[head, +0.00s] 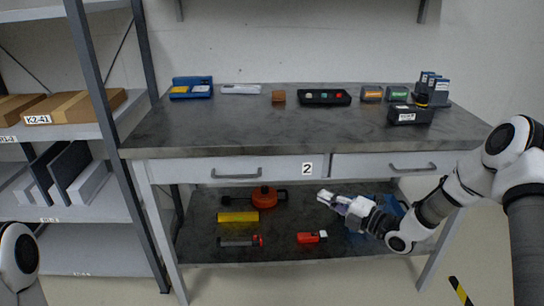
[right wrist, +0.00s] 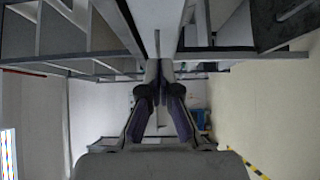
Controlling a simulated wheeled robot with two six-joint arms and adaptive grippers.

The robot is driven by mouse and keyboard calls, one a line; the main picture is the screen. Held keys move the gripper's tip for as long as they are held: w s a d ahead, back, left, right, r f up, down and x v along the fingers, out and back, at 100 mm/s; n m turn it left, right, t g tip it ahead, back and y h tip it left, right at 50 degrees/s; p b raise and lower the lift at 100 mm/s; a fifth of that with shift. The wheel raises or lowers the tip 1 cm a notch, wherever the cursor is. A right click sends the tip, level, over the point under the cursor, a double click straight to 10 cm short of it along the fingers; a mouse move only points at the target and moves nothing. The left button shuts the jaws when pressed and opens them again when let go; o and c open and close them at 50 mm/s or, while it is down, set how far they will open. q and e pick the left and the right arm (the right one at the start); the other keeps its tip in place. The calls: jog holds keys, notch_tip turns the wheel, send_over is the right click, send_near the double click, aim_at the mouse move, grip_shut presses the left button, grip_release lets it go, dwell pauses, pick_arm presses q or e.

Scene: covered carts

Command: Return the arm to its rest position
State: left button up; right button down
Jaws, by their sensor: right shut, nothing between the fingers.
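My right gripper (head: 326,197) is shut and empty. In the head view it is at the end of my right arm, which comes in from the right, and it points left in front of the workbench's lower shelf opening. In the right wrist view its two fingers (right wrist: 159,70) meet with nothing between them. Of my left arm only a white joint (head: 18,250) shows at the lower left of the head view; my left gripper is not in view.
The workbench (head: 260,130) with two drawers stands ahead, holding small items along its back. Its lower shelf (head: 200,243) holds several tools, including a yellow cylinder (head: 238,216) and a red item (head: 311,237). A rack with boxes (head: 75,106) stands left.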

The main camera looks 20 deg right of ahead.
jog(key=s+a+f+m+g+h, duration=0.1)
jog(key=s+a+f+g, duration=0.3)
jog(key=f, duration=0.3)
jog(key=s+a+f+m+g, duration=0.1)
jog(key=s+a+f+m, duration=0.1)
jog(key=s+a+f, duration=0.4)
jog(key=s+a+f+m+g+h, duration=0.1)
jog(key=s+a+f+g, duration=0.2)
jog(key=a+f, duration=0.35)
jog(key=s+d+f+m+g+h, duration=0.25)
jog(key=s+f+m, duration=0.45)
jog(key=s, duration=0.4)
jog(key=s+d+f+m+g+h, duration=0.1)
jog(key=s+d+m+g+h, duration=0.35)
jog(key=s+m, duration=0.75)
notch_tip(320, 180, up, 15)
jog(key=m+p, duration=0.1)
jog(key=p, duration=1.3)
jog(key=shift+g+p, duration=0.3)
jog(key=shift+p, duration=0.05)
jog(key=shift+a+f, duration=0.1)
